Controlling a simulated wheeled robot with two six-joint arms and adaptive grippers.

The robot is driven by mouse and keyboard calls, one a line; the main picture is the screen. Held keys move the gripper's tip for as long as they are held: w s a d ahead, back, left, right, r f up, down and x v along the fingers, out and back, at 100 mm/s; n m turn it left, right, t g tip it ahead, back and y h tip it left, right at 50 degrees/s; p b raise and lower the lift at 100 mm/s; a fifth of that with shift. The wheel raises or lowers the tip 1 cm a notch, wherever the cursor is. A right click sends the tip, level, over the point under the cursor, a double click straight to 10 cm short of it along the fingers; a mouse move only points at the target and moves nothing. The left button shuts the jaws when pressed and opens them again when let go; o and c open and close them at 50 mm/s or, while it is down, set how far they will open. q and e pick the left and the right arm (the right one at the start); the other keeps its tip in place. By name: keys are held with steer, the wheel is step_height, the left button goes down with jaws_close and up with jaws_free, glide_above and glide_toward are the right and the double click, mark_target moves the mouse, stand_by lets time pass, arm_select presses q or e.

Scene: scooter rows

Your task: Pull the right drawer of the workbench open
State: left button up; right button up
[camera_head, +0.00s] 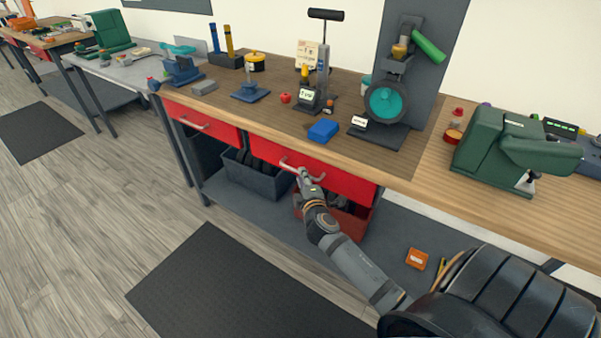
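The workbench (400,178) has two red drawers under its wooden top. The right drawer (350,188) has a light bar handle (288,164) and its front looks about flush with the bench. My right arm reaches up from the lower right, and my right gripper (304,174) is at this handle, covering its middle part. The fingertips are small and overlap the handle, so I cannot tell whether they are closed around it. The left drawer (205,123) looks shut. My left gripper is not in view.
Tools stand on the top, among them a blue box (323,130), a teal-wheeled machine (384,101) and a green machine (500,147). A grey bin (255,181) and a red bin (345,222) sit on the lower shelf. A dark mat (215,290) lies on the clear floor in front.

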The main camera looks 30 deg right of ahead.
steer(key=shift+x, duration=1.55)
jaws_close()
